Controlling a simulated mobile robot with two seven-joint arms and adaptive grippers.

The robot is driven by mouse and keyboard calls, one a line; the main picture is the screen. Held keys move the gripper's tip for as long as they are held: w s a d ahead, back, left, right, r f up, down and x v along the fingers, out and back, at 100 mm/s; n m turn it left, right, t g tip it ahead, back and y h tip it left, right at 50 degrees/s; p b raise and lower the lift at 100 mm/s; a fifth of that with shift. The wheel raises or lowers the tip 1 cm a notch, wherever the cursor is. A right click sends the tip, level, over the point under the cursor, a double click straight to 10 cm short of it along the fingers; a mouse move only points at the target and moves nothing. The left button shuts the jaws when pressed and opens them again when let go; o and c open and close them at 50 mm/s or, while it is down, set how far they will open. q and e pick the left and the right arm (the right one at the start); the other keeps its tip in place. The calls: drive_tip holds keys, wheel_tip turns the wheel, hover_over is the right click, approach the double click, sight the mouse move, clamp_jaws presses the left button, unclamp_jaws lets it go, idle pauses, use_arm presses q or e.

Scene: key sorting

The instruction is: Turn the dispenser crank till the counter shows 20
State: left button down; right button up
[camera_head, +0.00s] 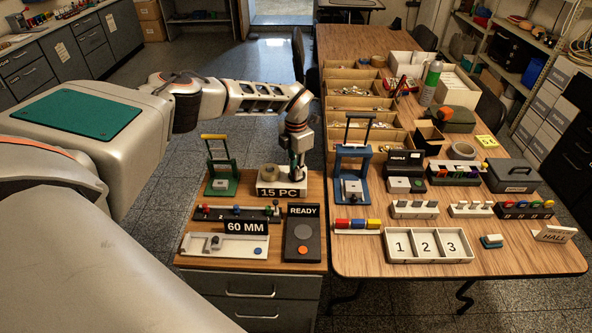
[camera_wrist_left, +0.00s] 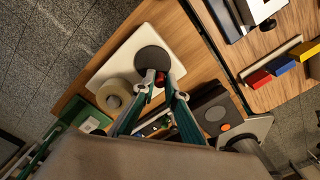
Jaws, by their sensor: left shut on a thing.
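The dispenser (camera_head: 283,191) is a white box at the back right of the small wooden cabinet; its front counter reads 15 PC. In the left wrist view its pale top (camera_wrist_left: 120,68) carries a dark round disc (camera_wrist_left: 152,57) and a tan roll (camera_wrist_left: 113,96). The crank's small red knob (camera_wrist_left: 161,79) sits at the disc's edge. My left gripper (camera_head: 297,174) reaches down over the dispenser. In the left wrist view its teal fingers (camera_wrist_left: 163,86) are shut on the red knob. The fingers partly hide the knob. My right gripper is not in view.
A green press (camera_head: 220,170) stands left of the dispenser. A 60 MM gauge (camera_head: 246,227) and a dark READY box (camera_head: 303,234) are in front. A blue press (camera_head: 352,170) stands to the right on the larger table, with trays and bins around it.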

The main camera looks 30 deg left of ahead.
use_arm(q)
drive_tip(key=c, duration=2)
unclamp_jaws()
drive_tip(key=shift+c, duration=0.2)
drive_tip(key=shift+r, duration=0.1)
wheel_tip(320, 180, up, 12)
drive_tip(key=shift+s, duration=0.1)
